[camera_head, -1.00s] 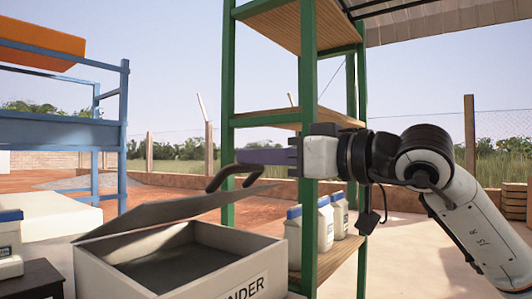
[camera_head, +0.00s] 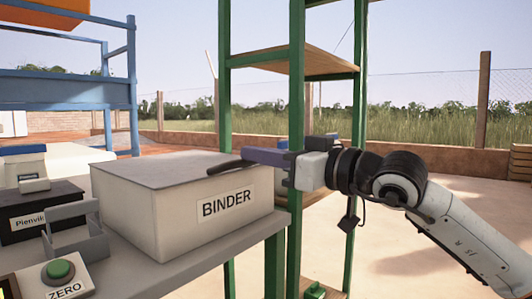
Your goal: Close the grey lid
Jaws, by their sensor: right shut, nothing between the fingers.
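The grey lid (camera_head: 165,168) lies flat over the top of the white box labelled BINDER (camera_head: 185,215), with no gap that I can see. The lid's dark handle (camera_head: 232,166) is at its right front edge. My right gripper (camera_head: 262,157) comes in from the right, beside the handle at the lid's right edge. Its fingers are shut with nothing between them. I cannot tell whether they touch the handle. My left gripper is not in view.
The box stands on a grey bench (camera_head: 235,245). A panel with a green button (camera_head: 58,269) marked ZERO, a grey bracket (camera_head: 75,228) and a dark labelled box (camera_head: 40,208) are at the left. A green-posted shelf (camera_head: 296,110) rises behind my right gripper.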

